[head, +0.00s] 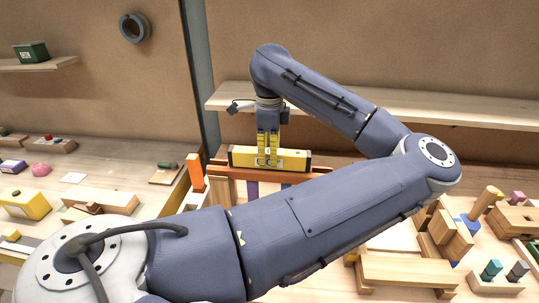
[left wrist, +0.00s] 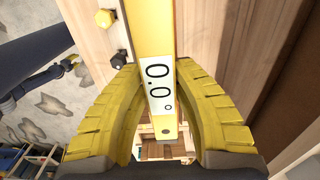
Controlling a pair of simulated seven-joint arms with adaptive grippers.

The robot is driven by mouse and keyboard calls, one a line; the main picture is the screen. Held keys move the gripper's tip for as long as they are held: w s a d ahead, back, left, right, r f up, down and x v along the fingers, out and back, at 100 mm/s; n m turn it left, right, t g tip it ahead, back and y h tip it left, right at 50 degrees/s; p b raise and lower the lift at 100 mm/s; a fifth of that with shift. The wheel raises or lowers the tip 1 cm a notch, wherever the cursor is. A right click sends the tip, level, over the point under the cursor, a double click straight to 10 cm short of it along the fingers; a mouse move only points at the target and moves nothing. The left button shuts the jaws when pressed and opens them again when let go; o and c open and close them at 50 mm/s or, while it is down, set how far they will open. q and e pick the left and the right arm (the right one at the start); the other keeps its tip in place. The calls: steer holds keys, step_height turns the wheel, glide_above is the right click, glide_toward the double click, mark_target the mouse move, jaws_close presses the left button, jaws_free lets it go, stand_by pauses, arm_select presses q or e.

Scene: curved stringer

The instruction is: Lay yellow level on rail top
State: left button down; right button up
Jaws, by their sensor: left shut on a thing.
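The yellow level (head: 298,160) is a long yellow bar, held roughly level at the back of the bench. My left gripper (head: 268,162) points down and is shut on its middle. In the left wrist view the yellow fingers (left wrist: 160,120) stand on both sides of the level (left wrist: 152,30), whose white display reads 0.0. An orange-brown rail (head: 222,172) runs just below the level in the head view. I cannot tell whether the level touches it. My left forearm hides part of the rail and what is below. My right gripper does not show.
An upright orange block (head: 195,172) stands at the rail's left end. A wooden shelf (head: 420,108) runs behind the level. Wooden blocks and pegs (head: 485,203) crowd the bench at right. Several small items, including a yellow block (head: 25,204), lie at left.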

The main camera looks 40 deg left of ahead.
mark_target(269, 151)
arm_select(q)
steer(key=shift+f, duration=0.2)
steer(key=c, duration=1.2)
jaws_free()
steer(key=shift+o, duration=0.2)
step_height(269, 151, up, 12)
steer(key=shift+r, duration=0.15)
